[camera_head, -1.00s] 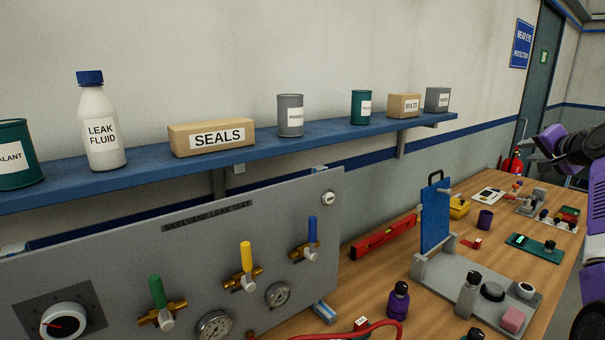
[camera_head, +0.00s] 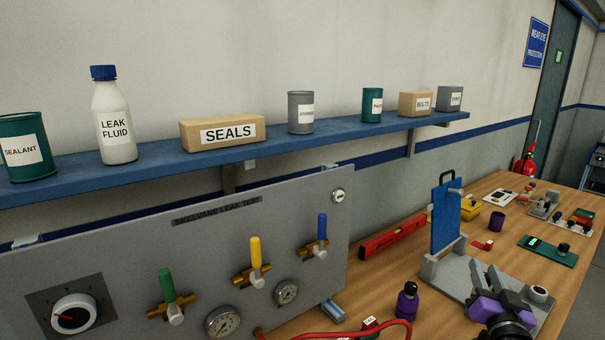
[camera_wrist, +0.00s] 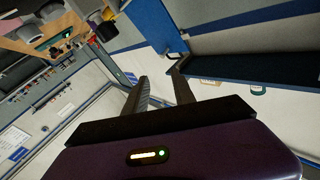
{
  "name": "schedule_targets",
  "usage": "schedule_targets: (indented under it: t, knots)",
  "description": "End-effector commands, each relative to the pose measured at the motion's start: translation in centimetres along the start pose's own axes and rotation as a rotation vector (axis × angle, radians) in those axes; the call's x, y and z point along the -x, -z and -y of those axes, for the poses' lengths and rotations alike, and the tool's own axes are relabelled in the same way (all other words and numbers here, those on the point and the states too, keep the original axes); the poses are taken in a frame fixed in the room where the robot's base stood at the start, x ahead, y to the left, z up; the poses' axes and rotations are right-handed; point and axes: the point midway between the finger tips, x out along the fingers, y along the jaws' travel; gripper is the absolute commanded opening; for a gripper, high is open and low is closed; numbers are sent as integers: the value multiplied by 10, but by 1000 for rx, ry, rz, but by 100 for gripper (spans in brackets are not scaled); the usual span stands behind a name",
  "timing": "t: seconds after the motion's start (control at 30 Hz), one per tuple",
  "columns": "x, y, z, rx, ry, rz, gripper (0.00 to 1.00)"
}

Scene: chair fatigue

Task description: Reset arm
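My gripper (camera_head: 487,274) is at the lower right of the head view, in front of the grey fixture base (camera_head: 436,270) on the bench. Its two dark fingers point up and away, and it hides part of the base and the small items there. In the wrist view my gripper (camera_wrist: 160,88) shows two fingers spread apart with nothing between them. Whether it touches the fixture I cannot tell.
A blue upright plate (camera_head: 446,215) stands on the fixture. A purple-bodied bottle (camera_head: 406,301) and a red hose (camera_head: 370,328) lie close left of my arm. The valve panel (camera_head: 120,240) and loaded blue shelf (camera_head: 275,138) are further left. The wooden bench (camera_head: 395,262) has some bare room.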

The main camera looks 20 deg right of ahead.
Motion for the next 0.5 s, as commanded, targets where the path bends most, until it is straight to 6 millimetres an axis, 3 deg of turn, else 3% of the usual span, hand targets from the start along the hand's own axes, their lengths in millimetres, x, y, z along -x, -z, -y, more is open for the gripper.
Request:
schedule_targets:
  t: [0.03,0.2,0.5]
  knots:
    - [24,-14,9,21,17,3,31]
    - [97,-40,34,86,74,-5,31]
    - [226,-60,71,174,185,11,31]
